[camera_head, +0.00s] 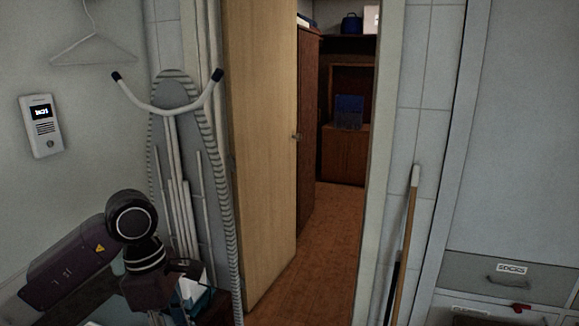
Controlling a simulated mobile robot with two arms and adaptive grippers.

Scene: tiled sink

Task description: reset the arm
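My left arm (132,215) shows at the lower left, with a round dark joint raised in front of the ironing board. Dark parts of it go down toward the bottom edge, and I cannot make out the fingertips of my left gripper or whether they are open or shut. My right arm and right gripper are not in view.
An ironing board (170,88) leans on the wall behind my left arm. A wooden door (262,150) stands open onto a room with brown cabinets (342,155). A wooden-handled pole (408,225) leans right of the doorway. Grey drawers (480,270) are at the lower right.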

